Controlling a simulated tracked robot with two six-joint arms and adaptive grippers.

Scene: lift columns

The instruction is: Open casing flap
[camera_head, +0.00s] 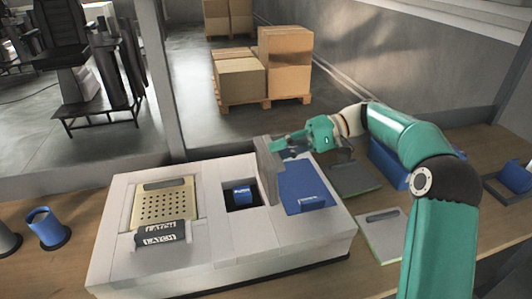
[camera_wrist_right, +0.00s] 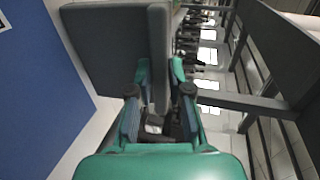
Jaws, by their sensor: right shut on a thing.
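The white casing (camera_head: 215,240) sits on the wooden table in the head view. Its grey flap (camera_head: 266,175) stands raised, roughly upright, between a square opening and a blue panel. A blue part (camera_head: 242,195) shows inside the dark opening. My right gripper (camera_head: 278,146) reaches in from the right and is shut on the flap near its upper edge. In the right wrist view the flap (camera_wrist_right: 105,50) is a broad grey plate that passes between the green fingers (camera_wrist_right: 157,85). My left gripper is not in view.
A blue panel (camera_head: 302,185) lies on the casing right of the flap, and a perforated tan plate (camera_head: 163,203) is at its left. A blue cup (camera_head: 46,227) stands on the left. Flat grey pads (camera_head: 386,238) and a blue bin (camera_head: 388,165) lie to the right.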

